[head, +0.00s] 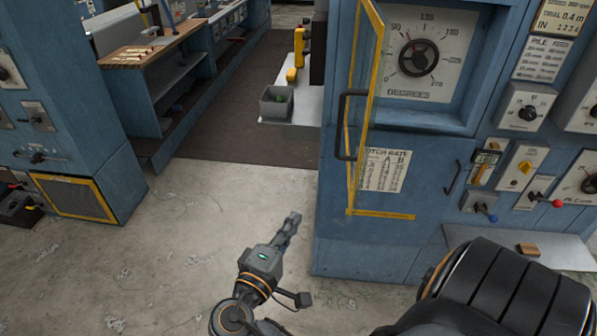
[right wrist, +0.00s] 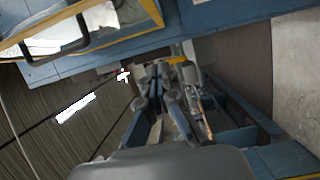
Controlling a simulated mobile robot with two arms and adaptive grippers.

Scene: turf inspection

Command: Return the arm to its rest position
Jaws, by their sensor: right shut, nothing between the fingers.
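My right gripper (head: 292,220) is in the lower middle of the head view, over the bare concrete floor. Its fingers are shut and empty, pointing up and slightly right in the picture. It is left of the blue cabinet's (head: 365,258) lower front and apart from it in the picture. In the right wrist view the fingers of the gripper (right wrist: 172,75) show at the middle with nothing held between them. My left gripper is not in view.
A yellow-framed door (head: 365,110) with a black handle stands open on the blue cabinet. A dial panel (head: 432,48) shows behind it. A grey bin (head: 277,103) stands farther back. A blue workbench (head: 165,88) is at left. The concrete floor (head: 200,215) between is clear.

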